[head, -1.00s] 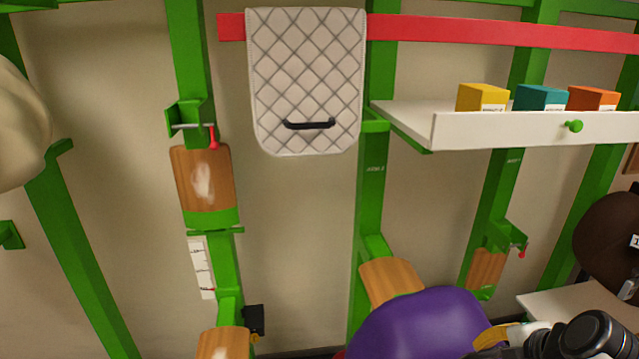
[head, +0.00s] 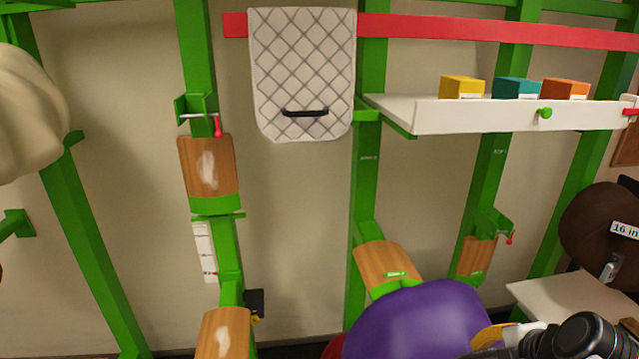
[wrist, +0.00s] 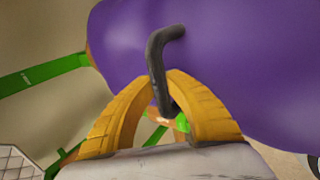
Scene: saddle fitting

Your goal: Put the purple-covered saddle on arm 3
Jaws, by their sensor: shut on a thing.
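The purple-covered saddle (head: 420,318) is at the bottom of the head view, right of middle, and fills much of the wrist view (wrist: 225,65). My gripper (wrist: 170,85) has its yellow fingers closed around the saddle's black bar handle (wrist: 160,62). In the head view my gripper (head: 490,336) is at the saddle's right side. A wooden-topped arm (head: 383,262) on a green post shows just behind and above the saddle; the saddle hides its lower part. Whether they touch I cannot tell. The post's small label is too blurred to read, so I cannot tell which is arm 3.
Other wooden-topped arms stand at left (head: 222,335), upper left (head: 208,165) and right (head: 475,258). A quilted pad (head: 300,75) hangs on a red rail. A white shelf (head: 480,117) holds coloured boxes. A brown saddle (head: 600,230) is at far right, above a white surface (head: 560,300).

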